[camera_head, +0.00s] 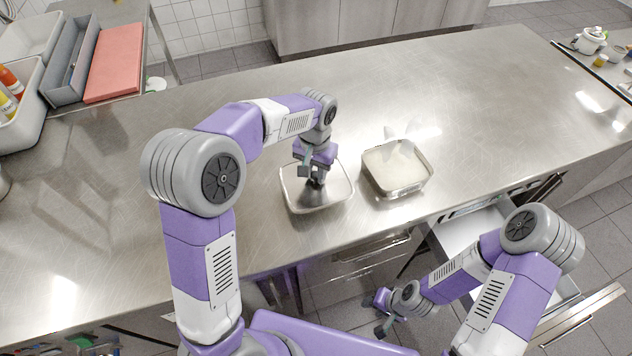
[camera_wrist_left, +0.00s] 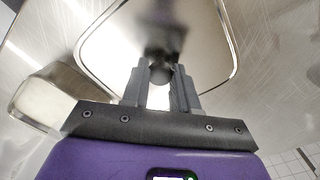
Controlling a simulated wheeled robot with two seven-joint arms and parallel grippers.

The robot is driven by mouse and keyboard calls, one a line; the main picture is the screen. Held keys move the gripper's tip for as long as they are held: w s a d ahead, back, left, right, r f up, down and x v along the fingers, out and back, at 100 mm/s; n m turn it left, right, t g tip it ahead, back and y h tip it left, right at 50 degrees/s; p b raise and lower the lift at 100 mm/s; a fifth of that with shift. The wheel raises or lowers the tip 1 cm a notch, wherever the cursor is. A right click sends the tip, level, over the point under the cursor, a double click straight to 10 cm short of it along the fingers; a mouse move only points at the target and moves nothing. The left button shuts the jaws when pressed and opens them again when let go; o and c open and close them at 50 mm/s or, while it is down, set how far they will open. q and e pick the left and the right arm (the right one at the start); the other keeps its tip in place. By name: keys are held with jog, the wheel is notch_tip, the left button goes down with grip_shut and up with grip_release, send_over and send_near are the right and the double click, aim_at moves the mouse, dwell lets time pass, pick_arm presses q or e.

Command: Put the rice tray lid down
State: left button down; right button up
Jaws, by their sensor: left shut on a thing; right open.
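The rice tray lid (camera_head: 335,198) is a clear rectangular panel with a metal rim, low over or on the steel counter, left of the rice tray (camera_head: 397,190). I cannot tell if it touches the counter. My left gripper (camera_head: 315,180) points down over the lid's middle, shut on its dark knob (camera_wrist_left: 160,72). The lid (camera_wrist_left: 213,70) fills much of the left wrist view. My right gripper (camera_head: 379,315) is open and empty, below the counter's front edge.
An open drawer (camera_head: 470,232) juts out below the counter's front edge, near my right arm. The counter (camera_head: 450,95) is clear behind and right of the tray.

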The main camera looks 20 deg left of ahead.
aim_at(315, 183)
pick_arm(q)
jog(key=shift+f+b, duration=0.45)
jog(key=shift+f, duration=1.95)
jog(key=shift+f, duration=0.1)
jog(key=c, duration=0.9)
grip_release()
jog(key=shift+f, duration=0.1)
jog(key=shift+o, duration=0.2)
notch_tip(315, 183, up, 12)
jog(key=p, duration=0.2)
jog(key=shift+r+p, duration=0.2)
jog(key=shift+p, duration=0.15)
